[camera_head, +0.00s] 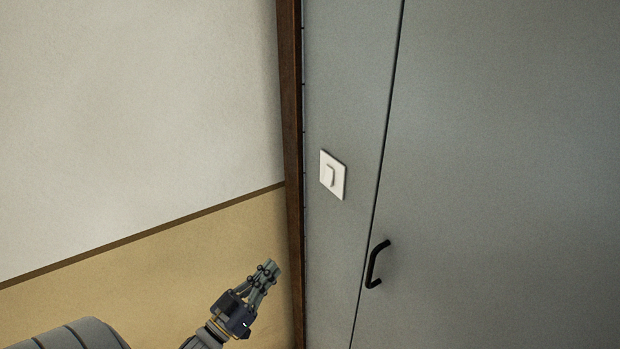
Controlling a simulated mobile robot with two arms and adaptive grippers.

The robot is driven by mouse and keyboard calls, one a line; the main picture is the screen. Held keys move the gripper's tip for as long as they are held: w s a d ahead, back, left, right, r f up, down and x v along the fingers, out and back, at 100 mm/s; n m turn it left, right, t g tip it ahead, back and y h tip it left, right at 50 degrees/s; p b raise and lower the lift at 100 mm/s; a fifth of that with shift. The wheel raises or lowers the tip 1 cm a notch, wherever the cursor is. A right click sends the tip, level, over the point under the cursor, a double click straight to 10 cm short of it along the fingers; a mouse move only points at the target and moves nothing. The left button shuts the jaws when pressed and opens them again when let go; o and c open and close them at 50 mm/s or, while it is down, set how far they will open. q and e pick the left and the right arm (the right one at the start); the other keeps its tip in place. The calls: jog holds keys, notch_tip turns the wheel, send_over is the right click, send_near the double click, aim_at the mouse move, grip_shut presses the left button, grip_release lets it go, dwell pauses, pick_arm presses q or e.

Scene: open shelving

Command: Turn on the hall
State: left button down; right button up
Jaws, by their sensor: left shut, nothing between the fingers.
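A white square wall switch (324,168) with a raised rocker in its middle sits on the narrow grey panel right of the dark wooden post. My left gripper (271,268) is in the lower middle of the view, pointing up and to the right. Its fingers are together with nothing between them. In the picture it is below and left of the switch, apart from it. My right gripper is not in view.
A brown wooden post (290,120) runs between the cream and tan wall (130,130) and the grey panel. A grey door (510,170) with a black handle (375,264) fills the right side. No loose objects show near the switch.

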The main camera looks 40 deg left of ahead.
pick_arm(q)
jog(key=s+d+r+m+t+h, duration=0.2)
jog(key=r+m+h, duration=0.3)
jog(key=r, duration=1.2)
jog(key=s+h+p, duration=0.1)
jog(key=h, duration=0.2)
jog(key=shift+s+d+r, duration=0.2)
jog(key=shift+r, duration=0.1)
jog(key=p, duration=0.5)
send_near(329, 169)
notch_tip(329, 169, up, 3)
jog(key=w, duration=0.1)
jog(key=w+d, duration=0.1)
jog(key=w, duration=0.1)
jog(key=shift+w+d+f+t+p, duration=0.2)
jog(key=shift+w+f+t+p, duration=0.1)
jog(key=shift+p, duration=0.1)
jog(key=shift+s, duration=0.1)
